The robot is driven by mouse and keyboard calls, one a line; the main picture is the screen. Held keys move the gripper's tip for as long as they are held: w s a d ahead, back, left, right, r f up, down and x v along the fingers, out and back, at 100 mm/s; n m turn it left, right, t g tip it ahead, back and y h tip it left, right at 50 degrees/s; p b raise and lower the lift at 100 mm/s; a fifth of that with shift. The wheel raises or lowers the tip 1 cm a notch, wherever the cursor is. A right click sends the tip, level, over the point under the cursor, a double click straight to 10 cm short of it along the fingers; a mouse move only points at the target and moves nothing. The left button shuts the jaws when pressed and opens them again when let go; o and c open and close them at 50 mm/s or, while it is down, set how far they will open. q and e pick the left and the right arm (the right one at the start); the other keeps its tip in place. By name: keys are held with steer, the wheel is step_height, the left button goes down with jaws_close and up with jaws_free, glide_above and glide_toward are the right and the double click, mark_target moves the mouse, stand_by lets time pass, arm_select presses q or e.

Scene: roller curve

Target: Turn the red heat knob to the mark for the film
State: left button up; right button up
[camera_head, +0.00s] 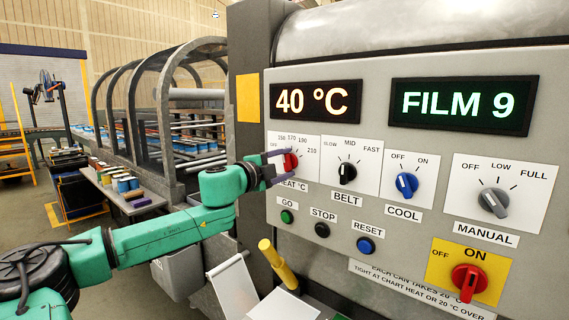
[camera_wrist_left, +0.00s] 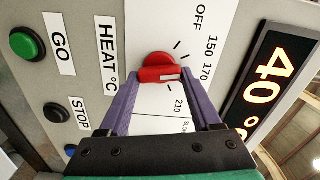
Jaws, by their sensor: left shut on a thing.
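The red heat knob (camera_head: 290,162) sits on the white HEAT °C dial on the grey panel. My left gripper (camera_head: 278,168) is shut on it; its purple fingers lie on either side of the knob in the left wrist view (camera_wrist_left: 160,92). In that view, the knob's white pointer line (camera_wrist_left: 170,76) points to the right, between the 170 label and the 210 label; the 190 label is hidden there by a finger. The dial also reads OFF and 150. The temperature display (camera_head: 315,101) reads 40 °C. The film display (camera_head: 462,104) reads FILM 9. My right gripper is out of view.
Right of the heat dial are the black belt knob (camera_head: 347,173), blue cool knob (camera_head: 406,185) and grey manual knob (camera_head: 493,203). Below are the green GO button (camera_head: 287,216), STOP (camera_head: 322,230), RESET (camera_head: 364,245) and a red ON/OFF switch (camera_head: 468,278). A partly hidden chart note (camera_head: 400,287) is lower.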

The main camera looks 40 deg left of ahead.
arm_select(q)
steer(key=shift+f+m, duration=0.15)
steer(key=shift+m, duration=0.95)
steer(key=o, duration=1.4)
